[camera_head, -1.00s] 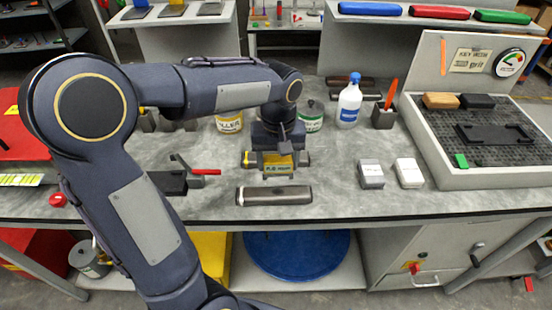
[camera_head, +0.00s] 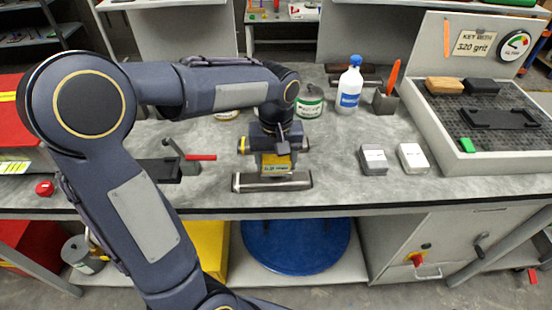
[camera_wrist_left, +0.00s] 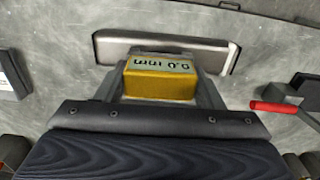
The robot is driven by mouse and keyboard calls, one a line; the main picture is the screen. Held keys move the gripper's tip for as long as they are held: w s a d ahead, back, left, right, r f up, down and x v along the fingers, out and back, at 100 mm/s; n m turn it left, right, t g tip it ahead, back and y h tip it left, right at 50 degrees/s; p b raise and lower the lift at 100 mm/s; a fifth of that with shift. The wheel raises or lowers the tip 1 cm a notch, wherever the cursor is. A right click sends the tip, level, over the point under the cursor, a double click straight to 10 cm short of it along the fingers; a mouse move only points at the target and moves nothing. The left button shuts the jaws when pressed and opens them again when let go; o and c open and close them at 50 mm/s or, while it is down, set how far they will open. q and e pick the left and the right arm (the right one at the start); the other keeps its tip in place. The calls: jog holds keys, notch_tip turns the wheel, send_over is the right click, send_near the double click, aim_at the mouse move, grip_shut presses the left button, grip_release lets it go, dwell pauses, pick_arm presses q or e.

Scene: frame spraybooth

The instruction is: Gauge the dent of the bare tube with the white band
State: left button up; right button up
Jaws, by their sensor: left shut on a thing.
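My left gripper (camera_head: 277,158) is shut on a yellow gauge (camera_head: 275,168) with a pale display; its fingers flank the gauge. In the left wrist view the gauge (camera_wrist_left: 160,80) shows a reading, upside down, that looks like 0.0 mm. The bare grey tube (camera_head: 246,184) lies across the bench directly under the gauge. In the wrist view the tube (camera_wrist_left: 110,46) runs behind the gauge, with a pale band (camera_wrist_left: 233,58) near its right end. The gauge covers the tube's middle, and I cannot tell whether they touch. No dent is visible. My right gripper is out of view.
A clamp with a red handle (camera_head: 200,157) stands to the left. Grey (camera_head: 373,160) and white (camera_head: 413,158) blocks lie to the right. A blue-capped bottle (camera_head: 349,88), a green-labelled can (camera_head: 310,103) and a grated tray (camera_head: 440,135) stand farther back or right. The bench front edge is close.

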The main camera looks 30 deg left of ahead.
aim_at(276, 158)
pick_arm(q)
jog(key=shift+f+b, duration=0.4)
jog(key=shift+f, duration=0.3)
dwell(0.5)
jog(key=o, duration=1.2)
jog(key=shift+r, duration=0.1)
jog(key=shift+r, duration=0.1)
notch_tip(276, 158, up, 8)
jog(key=shift+f+p, duration=0.2)
jog(key=shift+p, duration=0.15)
jog(key=s+d+f+m+t+h, duration=0.1)
jog(key=s+t, duration=0.1)
jog(key=s, duration=0.3)
jog(key=s+d+f+m+t+h, duration=0.1)
jog(key=s+f+m, duration=0.1)
jog(key=s, duration=0.4)
jog(key=s+d+f+m+t+h, duration=0.1)
jog(key=s+d+m+t, duration=0.1)
jog(key=s, duration=0.4)
jog(key=shift+f+t+h, duration=0.3)
jog(key=shift+f+h, duration=0.1)
